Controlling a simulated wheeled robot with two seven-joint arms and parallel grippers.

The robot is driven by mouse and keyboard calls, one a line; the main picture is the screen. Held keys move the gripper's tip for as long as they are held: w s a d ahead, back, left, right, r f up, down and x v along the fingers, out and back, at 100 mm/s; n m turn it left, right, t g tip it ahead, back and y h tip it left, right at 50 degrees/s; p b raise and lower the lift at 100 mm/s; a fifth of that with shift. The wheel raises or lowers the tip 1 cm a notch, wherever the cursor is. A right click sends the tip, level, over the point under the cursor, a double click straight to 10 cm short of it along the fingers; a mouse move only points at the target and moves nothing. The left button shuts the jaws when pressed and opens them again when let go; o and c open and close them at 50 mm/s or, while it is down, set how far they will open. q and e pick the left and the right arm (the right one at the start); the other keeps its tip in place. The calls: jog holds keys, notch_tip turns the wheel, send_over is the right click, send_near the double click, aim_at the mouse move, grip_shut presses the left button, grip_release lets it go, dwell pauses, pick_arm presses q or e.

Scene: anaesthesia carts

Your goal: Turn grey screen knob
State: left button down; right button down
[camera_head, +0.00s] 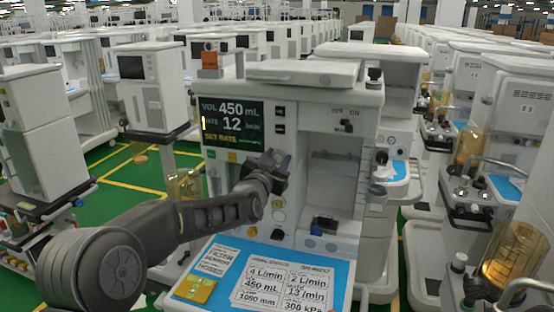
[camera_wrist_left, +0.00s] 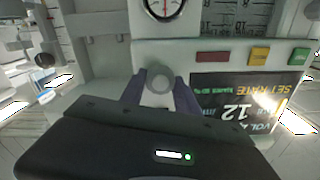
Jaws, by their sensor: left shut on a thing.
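The cart's dark screen (camera_head: 233,125) shows VOL 450 mL, RATE 12 and SET RATE. It also shows upside down in the left wrist view (camera_wrist_left: 235,103). The round grey screen knob (camera_wrist_left: 158,80) is beside the screen in the wrist view. My left gripper (camera_head: 276,158) reaches the panel just right of the screen's lower corner. In the wrist view the left gripper's (camera_wrist_left: 159,91) two fingers are on either side of the knob, shut on it. The gripper hides the knob in the head view. My right gripper is in neither view.
A blue-topped work surface (camera_head: 213,250) with printed labels and a yellow box (camera_head: 194,288) lies below my arm. A small dark device (camera_head: 324,225) sits in the cart's right bay. Other carts crowd both sides, with amber canisters (camera_head: 513,254) at right.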

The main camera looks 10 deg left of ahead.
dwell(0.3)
pick_arm(q)
jog(key=shift+d+m+b, duration=0.1)
jog(key=shift+m+b, duration=1.1)
jog(key=shift+m, duration=0.4)
jog(key=shift+m+b, duration=0.6)
jog(key=shift+m, duration=0.7)
jog(key=c, duration=1.2)
grip_release()
jog(key=shift+o, duration=0.2)
jog(key=shift+s, duration=0.1)
